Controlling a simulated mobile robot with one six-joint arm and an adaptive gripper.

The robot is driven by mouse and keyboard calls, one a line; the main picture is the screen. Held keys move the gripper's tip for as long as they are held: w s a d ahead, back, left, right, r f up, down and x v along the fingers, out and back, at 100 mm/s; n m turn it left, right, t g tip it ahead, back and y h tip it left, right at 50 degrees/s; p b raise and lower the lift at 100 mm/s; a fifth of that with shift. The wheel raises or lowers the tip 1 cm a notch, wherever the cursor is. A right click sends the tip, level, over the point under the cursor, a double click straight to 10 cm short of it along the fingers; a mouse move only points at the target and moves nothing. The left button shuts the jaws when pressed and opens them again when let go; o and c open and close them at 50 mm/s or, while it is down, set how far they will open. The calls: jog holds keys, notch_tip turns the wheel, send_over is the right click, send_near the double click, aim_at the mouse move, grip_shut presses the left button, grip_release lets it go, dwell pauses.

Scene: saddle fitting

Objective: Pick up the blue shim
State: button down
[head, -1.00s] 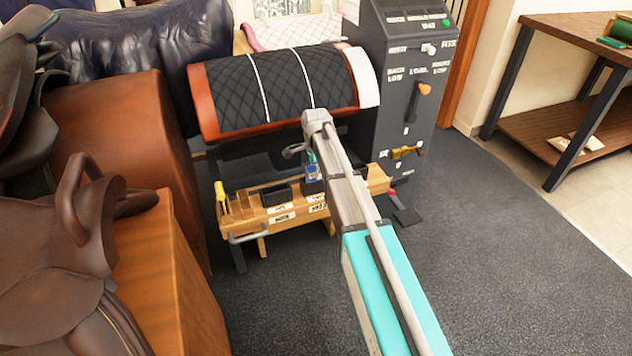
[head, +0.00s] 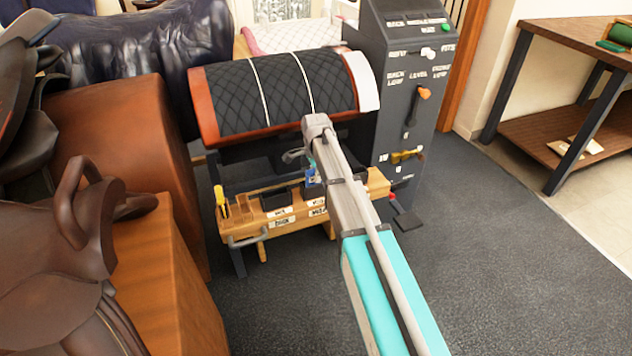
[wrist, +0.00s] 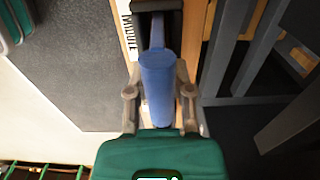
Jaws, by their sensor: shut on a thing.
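The blue shim (wrist: 158,82) is between the two fingers of my gripper (wrist: 160,98) in the wrist view. The fingers are shut on it, one on each side. Its far end reaches to a dark slot holder (wrist: 157,5) on the wooden rack; I cannot tell whether it is still inside the slot. In the head view a small blue patch of the shim (head: 311,176) shows beside my gripper (head: 298,156), just above the wooden rack (head: 250,230). My arm hides part of the rack.
A yellow-handled tool (head: 219,196) stands at the rack's left end. A black quilted saddle pad (head: 280,90) lies over the form above the rack. A grey control panel (head: 405,90) with levers stands at right. A brown saddle (head: 60,250) is at left. The floor at right is clear.

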jog(key=shift+r, duration=0.15)
dwell(0.3)
notch_tip(320, 180, up, 10)
jog(key=p, duration=1)
jog(key=shift+s, duration=0.1)
dwell(0.6)
